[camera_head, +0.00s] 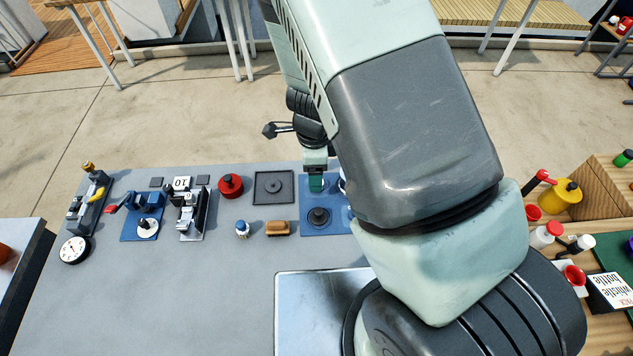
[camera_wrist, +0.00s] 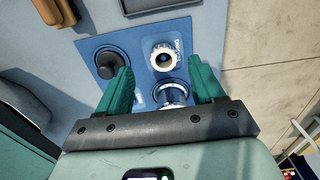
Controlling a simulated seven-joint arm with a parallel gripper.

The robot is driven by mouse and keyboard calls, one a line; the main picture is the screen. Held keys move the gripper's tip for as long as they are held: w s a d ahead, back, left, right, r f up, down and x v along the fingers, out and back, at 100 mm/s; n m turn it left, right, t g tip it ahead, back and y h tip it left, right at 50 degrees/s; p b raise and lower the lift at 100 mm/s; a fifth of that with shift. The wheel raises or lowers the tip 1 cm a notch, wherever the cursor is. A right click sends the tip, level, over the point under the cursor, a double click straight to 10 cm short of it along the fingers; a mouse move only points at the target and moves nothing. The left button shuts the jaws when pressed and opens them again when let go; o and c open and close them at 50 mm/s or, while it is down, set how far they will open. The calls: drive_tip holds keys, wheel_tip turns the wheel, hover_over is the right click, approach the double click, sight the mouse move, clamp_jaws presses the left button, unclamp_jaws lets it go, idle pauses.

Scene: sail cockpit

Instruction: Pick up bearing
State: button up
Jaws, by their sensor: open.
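My gripper (camera_wrist: 159,72) is open, with its two green fingers apart and nothing between them held. In the wrist view a shiny metallic ring (camera_wrist: 172,94), which looks like the bearing, sits on a dark round seat on the blue mat (camera_wrist: 141,44). It lies below the gap between the fingers and is partly hidden by the gripper. A cream ring (camera_wrist: 163,58) with a dark centre stands beside it on a pale square. In the head view my gripper (camera_head: 316,183) is over the far part of the blue mat (camera_head: 308,229); the arm hides the mat's right side.
A black knobbed round part (camera_wrist: 108,62) stands on the mat near the left finger. A dark square tray (camera_head: 273,201), a red round part (camera_head: 230,185), a brown brush-like block (camera_head: 278,228) and a small blue-and-white part (camera_head: 242,229) stand to the left.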

drive_tip(key=f, duration=0.4)
drive_tip(key=shift+w+f, duration=0.15)
drive_tip(key=shift+w, duration=0.05)
drive_tip(key=shift+c, duration=0.4)
drive_tip(key=c, duration=1)
drive_tip(key=shift+c, duration=0.2)
wheel_tip(320, 180, up, 10)
drive_tip(key=shift+r, duration=0.2)
wheel_tip(320, 180, up, 3)
drive_tip(key=shift+f, duration=0.15)
